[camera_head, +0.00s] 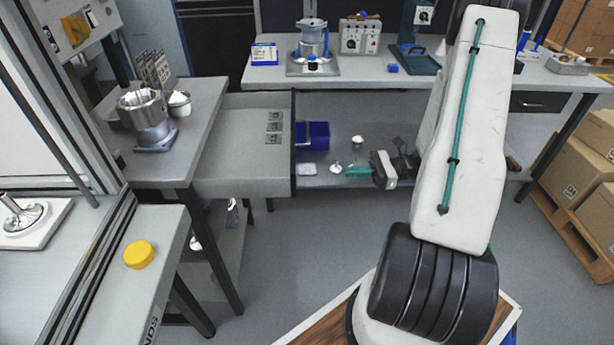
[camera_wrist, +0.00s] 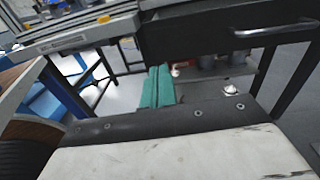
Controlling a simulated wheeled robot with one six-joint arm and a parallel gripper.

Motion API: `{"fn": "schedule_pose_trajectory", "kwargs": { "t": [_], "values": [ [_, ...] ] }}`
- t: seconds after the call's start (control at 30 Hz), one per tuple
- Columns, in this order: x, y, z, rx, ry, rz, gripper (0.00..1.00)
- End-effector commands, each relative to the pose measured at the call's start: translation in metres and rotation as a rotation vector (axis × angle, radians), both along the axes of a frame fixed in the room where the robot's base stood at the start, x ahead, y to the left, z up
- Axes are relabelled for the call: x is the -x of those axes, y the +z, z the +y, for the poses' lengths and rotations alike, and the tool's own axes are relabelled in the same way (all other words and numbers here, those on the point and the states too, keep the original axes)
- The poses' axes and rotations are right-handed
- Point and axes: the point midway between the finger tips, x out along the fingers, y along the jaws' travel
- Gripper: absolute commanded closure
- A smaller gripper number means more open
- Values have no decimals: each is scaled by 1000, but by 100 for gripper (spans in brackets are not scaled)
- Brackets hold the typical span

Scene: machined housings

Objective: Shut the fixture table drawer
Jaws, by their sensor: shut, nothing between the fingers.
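The fixture table (camera_head: 205,110) stands at left with a metal housing (camera_head: 150,120) on it. Its drawer (camera_head: 240,150) is pulled out to the right, and its grey inside shows with several small dark squares (camera_head: 273,130). In the wrist view, the dark drawer front (camera_wrist: 200,35) has a silver handle (camera_wrist: 275,28). My gripper (camera_head: 350,172) is to the right of the drawer front, its teal fingers pointing left at it. The fingers (camera_wrist: 158,70) are together and empty, showing near the front's lower left edge in the wrist view. Contact is not visible.
A bench (camera_head: 470,80) with machines stands at the back, a blue bin (camera_head: 313,135) just beyond the drawer front. A nearer bench at left holds a yellow cap (camera_head: 139,255). Cardboard boxes (camera_head: 570,170) stand at right. Floor between is clear.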

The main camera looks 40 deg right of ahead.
Motion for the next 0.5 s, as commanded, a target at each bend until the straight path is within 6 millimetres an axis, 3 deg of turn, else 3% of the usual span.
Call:
{"fn": "schedule_pose_trajectory", "kwargs": {
  "t": [0.1,0.23,0.5],
  "values": [
    [2,-12,-8,-34,-47,9,100],
    [-2,-15,-2,-42,-57,10,100],
    [-31,-14,41,-41,-51,11,100]
  ]
}}
